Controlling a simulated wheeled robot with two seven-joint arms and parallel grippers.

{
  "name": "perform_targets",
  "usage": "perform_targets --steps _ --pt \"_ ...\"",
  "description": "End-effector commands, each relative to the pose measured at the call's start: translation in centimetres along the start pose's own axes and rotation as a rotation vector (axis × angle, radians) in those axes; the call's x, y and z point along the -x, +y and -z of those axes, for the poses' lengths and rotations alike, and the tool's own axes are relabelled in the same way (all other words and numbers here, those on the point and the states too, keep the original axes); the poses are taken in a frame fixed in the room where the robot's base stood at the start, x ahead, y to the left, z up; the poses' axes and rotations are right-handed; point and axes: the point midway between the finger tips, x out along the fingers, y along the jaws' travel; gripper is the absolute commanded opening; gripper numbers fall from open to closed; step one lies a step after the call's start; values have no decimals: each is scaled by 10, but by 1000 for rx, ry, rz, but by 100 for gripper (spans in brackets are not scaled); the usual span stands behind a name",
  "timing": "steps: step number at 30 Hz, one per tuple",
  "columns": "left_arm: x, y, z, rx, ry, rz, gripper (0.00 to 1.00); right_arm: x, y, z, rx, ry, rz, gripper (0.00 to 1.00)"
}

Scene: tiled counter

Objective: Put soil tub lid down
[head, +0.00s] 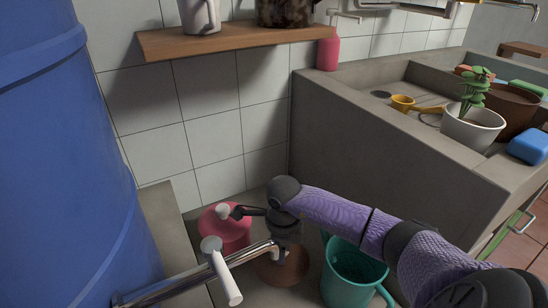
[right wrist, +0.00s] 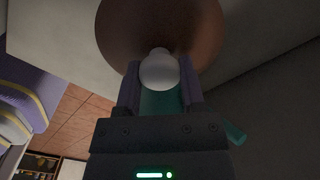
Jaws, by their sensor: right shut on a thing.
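My right gripper (right wrist: 160,85) is shut on a pale round knob (right wrist: 159,70) in the right wrist view. The knob stands on a brown round lid (right wrist: 125,30), which fills the top of that view. In the head view my right gripper (head: 284,245) points down over the brown lid (head: 285,268), low between a pink tub and a teal bucket. The metal pipe partly hides its fingertips there. I cannot tell whether the lid touches the surface below. My left gripper is not in view.
The pink tub (head: 225,235) is left of the lid, the teal bucket (head: 352,275) right. A metal tap pipe (head: 180,288) juts from the blue barrel (head: 65,150). The grey sink counter (head: 390,155) holds a potted plant (head: 472,125), a yellow scoop (head: 403,103) and a brown pot (head: 517,100).

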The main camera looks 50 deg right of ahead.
Motion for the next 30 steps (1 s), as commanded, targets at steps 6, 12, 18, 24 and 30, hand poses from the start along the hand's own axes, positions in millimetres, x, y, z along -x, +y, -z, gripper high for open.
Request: perform_targets --steps 6,12,18,24,30 --pt "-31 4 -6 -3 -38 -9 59 -54 1 0 0 5 -6 0" --pt "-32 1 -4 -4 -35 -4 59 -57 0 0 0 1 -1 0" --pt "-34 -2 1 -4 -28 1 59 -60 0 0 0 1 -1 52" --pt "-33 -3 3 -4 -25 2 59 -59 0 0 0 0 -1 86" --pt "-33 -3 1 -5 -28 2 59 -59 0 0 0 0 -1 86"
